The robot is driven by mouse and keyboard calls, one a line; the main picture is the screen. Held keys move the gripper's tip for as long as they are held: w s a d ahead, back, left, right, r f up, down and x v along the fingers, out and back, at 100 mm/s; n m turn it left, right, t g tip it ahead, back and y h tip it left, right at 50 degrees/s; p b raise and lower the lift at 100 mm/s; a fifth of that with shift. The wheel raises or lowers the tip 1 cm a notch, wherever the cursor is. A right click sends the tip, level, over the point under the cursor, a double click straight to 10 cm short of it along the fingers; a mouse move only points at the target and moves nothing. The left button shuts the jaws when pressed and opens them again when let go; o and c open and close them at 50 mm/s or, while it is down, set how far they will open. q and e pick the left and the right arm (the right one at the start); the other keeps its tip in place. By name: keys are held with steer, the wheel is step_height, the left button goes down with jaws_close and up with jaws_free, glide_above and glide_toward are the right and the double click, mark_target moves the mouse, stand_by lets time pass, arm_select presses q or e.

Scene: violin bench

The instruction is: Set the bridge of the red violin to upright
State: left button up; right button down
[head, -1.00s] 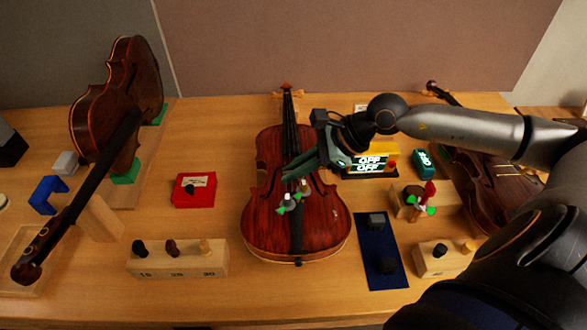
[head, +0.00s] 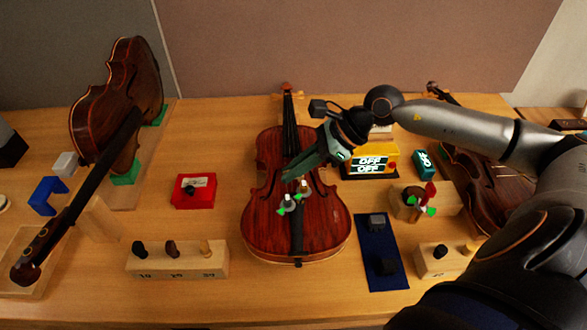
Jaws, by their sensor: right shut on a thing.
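The red violin (head: 322,230) lies face up in the middle of the bench, its dark neck (head: 289,122) pointing to the back. My right gripper (head: 286,176) reaches in from the right over the violin's body, its fingertips low at the bridge area between the f-holes. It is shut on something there. The bridge itself is hidden or too small to make out, so I cannot tell its tilt. My left gripper is not in view.
A second violin (head: 148,75) stands on green blocks at the left. A third violin (head: 482,190) lies at the right, partly behind my arm. A red box (head: 194,190), a peg block (head: 178,263), a blue mat (head: 384,275) and a yellow-black display box (head: 385,156) surround the red violin.

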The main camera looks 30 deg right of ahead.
steer(key=c, duration=1)
jaws_free()
steer(key=shift+o, duration=0.2)
steer(key=shift+d, duration=0.1)
steer(key=shift+b+v, duration=0.45)
steer(key=shift+v, duration=1.45)
steer(key=v, duration=0.8)
steer(key=shift+s+r, duration=0.15)
steer(key=shift+r, duration=0.15)
steer(key=shift+d, duration=0.1)
